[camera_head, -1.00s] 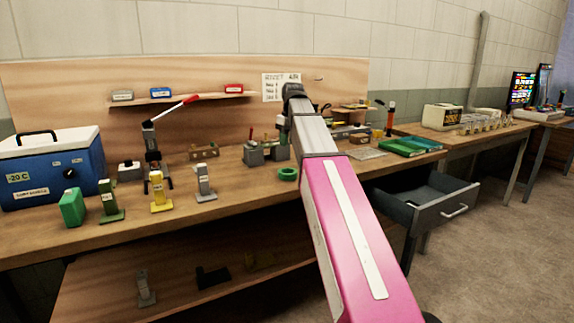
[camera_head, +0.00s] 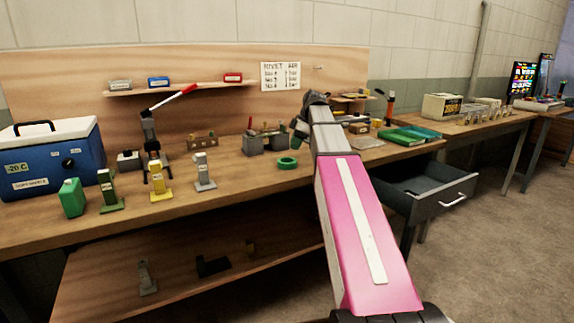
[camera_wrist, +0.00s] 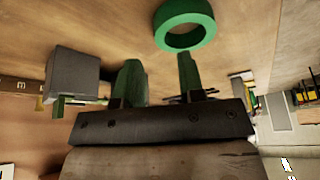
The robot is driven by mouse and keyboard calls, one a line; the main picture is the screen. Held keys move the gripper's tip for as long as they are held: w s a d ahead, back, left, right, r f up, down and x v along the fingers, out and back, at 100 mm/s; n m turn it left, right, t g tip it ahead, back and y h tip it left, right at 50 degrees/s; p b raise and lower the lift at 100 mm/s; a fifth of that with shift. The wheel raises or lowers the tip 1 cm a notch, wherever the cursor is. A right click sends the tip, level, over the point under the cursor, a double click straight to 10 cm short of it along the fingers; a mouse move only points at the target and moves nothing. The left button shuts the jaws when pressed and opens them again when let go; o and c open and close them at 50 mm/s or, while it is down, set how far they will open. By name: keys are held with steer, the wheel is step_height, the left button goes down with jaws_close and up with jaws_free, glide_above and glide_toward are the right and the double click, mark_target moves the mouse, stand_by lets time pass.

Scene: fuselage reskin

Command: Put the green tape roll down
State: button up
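The green tape roll (camera_head: 287,168) lies flat on the workbench, in front of the grey bins. It also shows in the wrist view (camera_wrist: 184,16), just beyond the fingertips and nearer the right finger. My gripper (camera_wrist: 158,62) has two green fingers set apart, with nothing held between them. In the head view my gripper (camera_head: 299,130) is partly hidden by my wrist, above and a little right of the roll. The roll is apart from the gripper.
Grey bins (camera_head: 264,145) stand behind the roll. Several coloured stands and a blue cooler (camera_head: 52,165) are to the left. The bench (camera_head: 240,185) is clear in front of the roll.

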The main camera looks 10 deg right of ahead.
mark_target(287, 158)
steer(key=x, duration=0.6)
steer(key=shift+s+a+f, duration=0.1)
steer(key=shift+a+f, duration=0.1)
steer(key=shift+a, duration=0.2)
jaws_close()
